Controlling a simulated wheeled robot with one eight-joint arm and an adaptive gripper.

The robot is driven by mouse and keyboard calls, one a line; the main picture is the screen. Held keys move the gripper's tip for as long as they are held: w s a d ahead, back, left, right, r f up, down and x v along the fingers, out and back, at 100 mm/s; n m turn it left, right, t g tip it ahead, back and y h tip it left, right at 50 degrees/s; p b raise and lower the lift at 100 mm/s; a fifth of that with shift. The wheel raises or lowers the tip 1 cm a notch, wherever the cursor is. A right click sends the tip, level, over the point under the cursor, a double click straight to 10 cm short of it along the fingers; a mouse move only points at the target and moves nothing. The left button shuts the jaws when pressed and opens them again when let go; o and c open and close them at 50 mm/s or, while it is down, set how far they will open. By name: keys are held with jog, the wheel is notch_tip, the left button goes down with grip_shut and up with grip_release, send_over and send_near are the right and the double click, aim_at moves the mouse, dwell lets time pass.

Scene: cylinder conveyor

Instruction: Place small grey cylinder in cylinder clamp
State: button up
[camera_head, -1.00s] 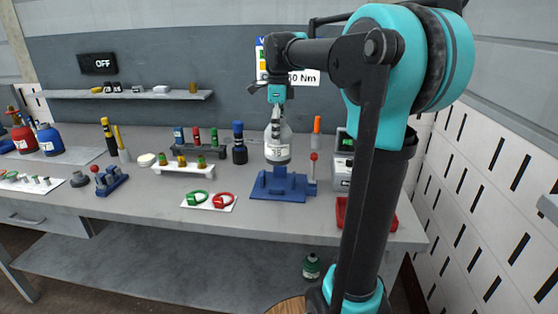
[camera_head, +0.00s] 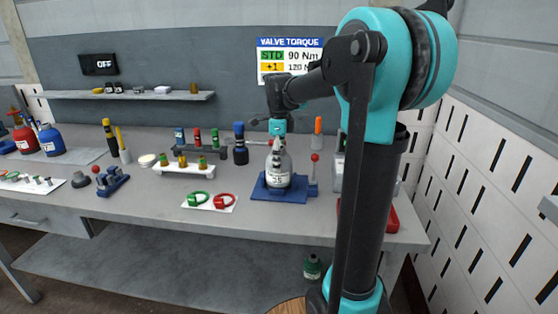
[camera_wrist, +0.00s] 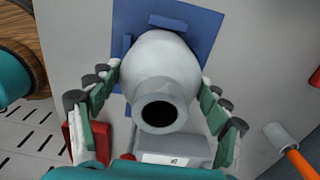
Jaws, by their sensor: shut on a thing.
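The small grey cylinder (camera_head: 279,170) is upright over the blue cylinder clamp (camera_head: 261,194) on the workbench. Its base appears to be down at the clamp's blue plate; I cannot tell whether it rests fully on it. My gripper (camera_head: 277,146) comes from above and is shut on the cylinder near its top. In the wrist view, the cylinder (camera_wrist: 165,65) sits between the green-padded fingers, with its dark open neck facing the camera. The blue clamp plate (camera_wrist: 205,25) shows behind it. A red-knobbed lever (camera_head: 314,158) stands at the clamp's right side.
A white sheet with a green ring (camera_head: 198,199) and a red ring (camera_head: 223,201) lies left of the clamp. A grey device (camera_head: 340,172) and a red tray (camera_head: 391,216) are to the right. A blue-capped bottle (camera_head: 239,143) stands behind left. A green cylinder (camera_head: 312,267) is below on the lower shelf.

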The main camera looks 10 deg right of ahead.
jog(key=o, duration=1.9)
jog(key=shift+f, duration=0.1)
jog(key=shift+c, duration=0.2)
notch_tip(320, 180, up, 12)
